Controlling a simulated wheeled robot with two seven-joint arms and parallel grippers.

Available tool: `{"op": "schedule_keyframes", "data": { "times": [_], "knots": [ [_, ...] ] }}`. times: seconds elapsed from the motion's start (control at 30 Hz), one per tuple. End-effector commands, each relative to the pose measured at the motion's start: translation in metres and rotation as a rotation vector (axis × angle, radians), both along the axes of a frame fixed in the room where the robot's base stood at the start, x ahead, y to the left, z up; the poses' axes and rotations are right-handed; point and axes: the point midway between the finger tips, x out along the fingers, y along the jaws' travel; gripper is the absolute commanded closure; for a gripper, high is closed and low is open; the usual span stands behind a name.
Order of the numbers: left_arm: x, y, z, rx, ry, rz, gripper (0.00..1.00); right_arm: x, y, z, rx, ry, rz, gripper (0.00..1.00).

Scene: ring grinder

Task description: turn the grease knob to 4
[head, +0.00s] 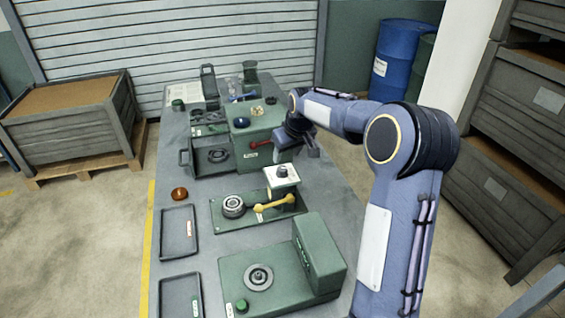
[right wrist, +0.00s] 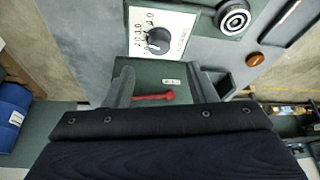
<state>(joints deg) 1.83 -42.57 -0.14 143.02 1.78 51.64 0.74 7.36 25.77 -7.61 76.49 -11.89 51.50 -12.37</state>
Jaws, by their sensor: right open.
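The grease knob (head: 281,172) is a dark round knob on a white dial plate (head: 288,181), on a green post near the middle of the table. In the right wrist view the knob (right wrist: 158,40) sits on its numbered plate (right wrist: 177,25) at the top of the picture. The number its pointer marks is too small to read surely. My right gripper (head: 308,146) is open and empty, behind and to the right of the knob in the head view. Its two fingers (right wrist: 161,86) stand apart from the knob. My left gripper is out of view.
A red lever (head: 260,144) projects from the green box (head: 258,125) near my right gripper. A yellow handle (head: 274,203) and a ring chuck (head: 233,205) lie in front of the knob. Dark trays (head: 179,249) line the left table edge.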

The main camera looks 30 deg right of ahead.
Motion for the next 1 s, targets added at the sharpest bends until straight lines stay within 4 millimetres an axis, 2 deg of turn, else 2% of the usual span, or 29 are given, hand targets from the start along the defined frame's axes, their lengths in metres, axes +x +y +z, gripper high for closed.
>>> {"op": "schedule_keyframes", "data": {
  "times": [0.43,0.6,0.83,1.0],
  "knots": [
    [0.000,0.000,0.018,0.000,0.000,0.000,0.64,0.025,0.000,-0.059,0.000,0.003,0.001,0.49],
    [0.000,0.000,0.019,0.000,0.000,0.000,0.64,0.029,0.000,-0.068,-0.001,0.000,0.001,0.49],
    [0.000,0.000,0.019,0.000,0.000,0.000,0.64,0.029,0.000,-0.069,-0.001,0.000,0.000,0.49],
    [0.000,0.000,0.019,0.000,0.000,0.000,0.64,0.029,0.000,-0.069,-0.001,0.000,0.000,0.70]
  ]
}}
